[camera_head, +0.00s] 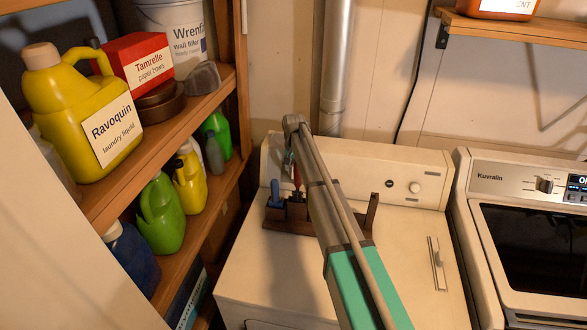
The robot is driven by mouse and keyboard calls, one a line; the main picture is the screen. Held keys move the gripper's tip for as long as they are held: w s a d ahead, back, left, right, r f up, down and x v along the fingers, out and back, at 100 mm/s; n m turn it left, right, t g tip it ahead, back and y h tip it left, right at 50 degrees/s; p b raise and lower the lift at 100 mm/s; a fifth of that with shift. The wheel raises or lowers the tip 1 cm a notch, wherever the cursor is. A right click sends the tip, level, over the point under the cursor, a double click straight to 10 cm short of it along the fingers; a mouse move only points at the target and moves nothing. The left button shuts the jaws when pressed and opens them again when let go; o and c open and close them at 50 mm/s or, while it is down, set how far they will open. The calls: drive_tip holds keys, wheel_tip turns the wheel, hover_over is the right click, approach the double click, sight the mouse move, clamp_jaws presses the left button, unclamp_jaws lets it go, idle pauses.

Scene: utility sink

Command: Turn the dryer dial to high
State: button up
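A cream machine, which I take to be the dryer (360,290), stands in the middle, in front of a metal duct. Its raised back panel (350,160) carries a round pale dial (415,187) at the right and a small dark round control (389,183) to the left of it. The dial's setting is too small to read. My arm reaches up across the machine's top from the bottom edge, and its far end is at the left part of the panel, well left of the dial. I cannot make out my gripper's fingers.
A dark wooden caddy (284,220) with tools stands on the dryer top, partly behind my arm. A Kuvralin machine (510,205) with its own knob (545,185) stands at right. Shelves with bottles (160,215) fill the left. The front of the dial looks clear.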

clamp_jaws()
